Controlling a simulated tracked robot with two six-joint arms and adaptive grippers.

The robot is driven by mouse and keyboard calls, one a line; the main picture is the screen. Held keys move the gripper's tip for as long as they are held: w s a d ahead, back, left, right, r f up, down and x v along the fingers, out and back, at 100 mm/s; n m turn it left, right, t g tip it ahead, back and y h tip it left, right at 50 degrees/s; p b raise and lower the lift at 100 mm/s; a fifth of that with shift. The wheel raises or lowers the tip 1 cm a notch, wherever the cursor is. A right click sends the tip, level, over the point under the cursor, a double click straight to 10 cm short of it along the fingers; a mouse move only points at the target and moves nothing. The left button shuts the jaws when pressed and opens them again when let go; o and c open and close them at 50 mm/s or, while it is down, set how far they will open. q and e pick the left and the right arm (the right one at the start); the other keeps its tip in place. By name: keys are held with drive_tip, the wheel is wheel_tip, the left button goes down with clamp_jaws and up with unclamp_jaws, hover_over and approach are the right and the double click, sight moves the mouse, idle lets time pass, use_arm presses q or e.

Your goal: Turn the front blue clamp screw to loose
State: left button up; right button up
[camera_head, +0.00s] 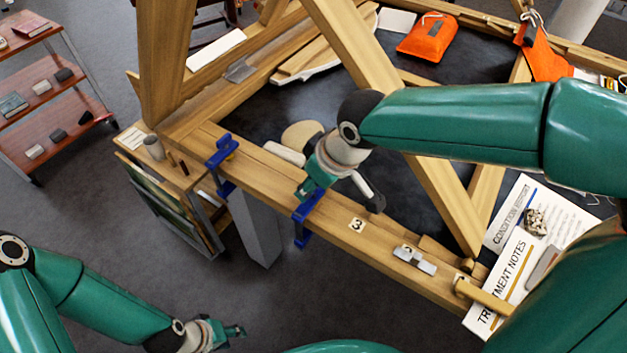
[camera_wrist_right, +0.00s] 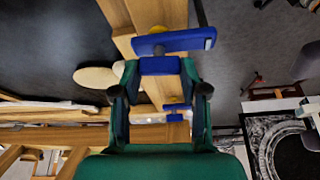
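A blue clamp (camera_head: 305,217) grips the front wooden beam, and my right gripper (camera_head: 338,192) is over it. One finger overlaps the clamp's top; the other is apart to the right. In the right wrist view, a blue bar and block (camera_wrist_right: 160,66) lie between the spread fingertips; contact cannot be told. The screw's setting cannot be made out. A second blue clamp (camera_head: 222,158) sits further left on the beam. My left gripper (camera_head: 234,331) hangs over the floor at lower left, away from the clamps. Its finger opening is too small to tell.
The wooden frame (camera_head: 390,250) has a slanted brace (camera_head: 350,45) behind my right gripper. A metal piece (camera_head: 414,259) lies on the beam. Printed sheets (camera_head: 520,250) lie at right. An orange bag (camera_head: 427,37) lies at the back. A shelf cart (camera_head: 50,100) stands at left. The floor at lower left is clear.

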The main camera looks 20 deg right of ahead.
drive_tip(key=shift+c, duration=0.9)
drive_tip(key=shift+n+y, duration=0.3)
drive_tip(key=shift+n, duration=0.5)
drive_tip(key=o, duration=1.1)
drive_tip(key=shift+o, duration=0.2)
drive_tip(key=v, duration=1.2)
drive_tip(key=shift+w, duration=0.2)
